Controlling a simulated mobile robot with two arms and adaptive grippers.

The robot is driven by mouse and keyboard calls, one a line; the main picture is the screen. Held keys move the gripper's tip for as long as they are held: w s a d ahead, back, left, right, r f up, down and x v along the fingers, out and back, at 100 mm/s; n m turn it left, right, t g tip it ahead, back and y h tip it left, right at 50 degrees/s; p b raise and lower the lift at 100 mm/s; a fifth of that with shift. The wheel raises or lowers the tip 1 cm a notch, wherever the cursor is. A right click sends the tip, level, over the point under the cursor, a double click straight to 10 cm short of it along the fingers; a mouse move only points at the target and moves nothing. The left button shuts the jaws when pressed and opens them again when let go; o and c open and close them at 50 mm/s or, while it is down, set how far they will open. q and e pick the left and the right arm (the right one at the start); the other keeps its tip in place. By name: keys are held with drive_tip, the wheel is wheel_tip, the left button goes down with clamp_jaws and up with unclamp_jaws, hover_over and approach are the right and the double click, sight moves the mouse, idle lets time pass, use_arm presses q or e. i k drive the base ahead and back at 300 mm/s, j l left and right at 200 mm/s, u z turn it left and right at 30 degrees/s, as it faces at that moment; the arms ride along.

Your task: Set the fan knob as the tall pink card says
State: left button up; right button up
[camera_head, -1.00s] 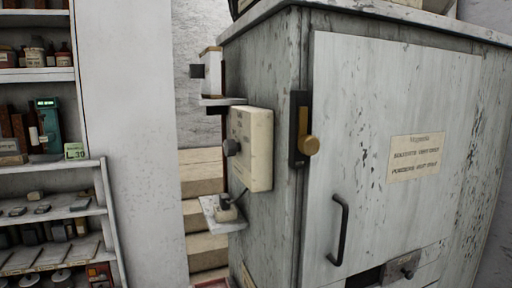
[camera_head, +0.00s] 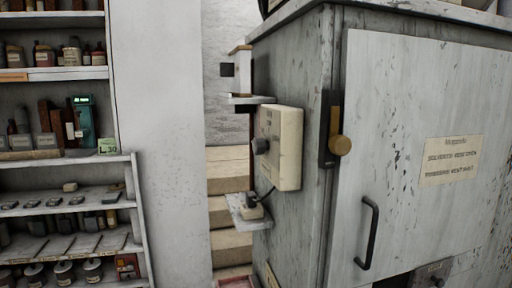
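A cream control box (camera_head: 287,150) is mounted on the left side of a worn grey cabinet (camera_head: 420,110). I cannot be sure this is the fan knob. No tall pink card can be made out in this view. Neither of my grippers is in view.
The cabinet door has a brass-coloured latch (camera_head: 340,145), a dark handle (camera_head: 368,233) and a label (camera_head: 450,160). Small side ledges hold a plugged device (camera_head: 250,207). At left, shelves (camera_head: 70,175) hold jars and a pale green card (camera_head: 107,146). Steps (camera_head: 229,212) show between.

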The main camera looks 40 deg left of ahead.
sight(260, 146)
drive_tip(key=j+u, duration=0.3)
drive_tip(key=j, duration=1.65)
drive_tip(key=i+j+z, duration=0.2)
drive_tip(key=j, duration=0.35)
drive_tip(key=j+z, duration=0.2)
drive_tip(key=j, duration=0.35)
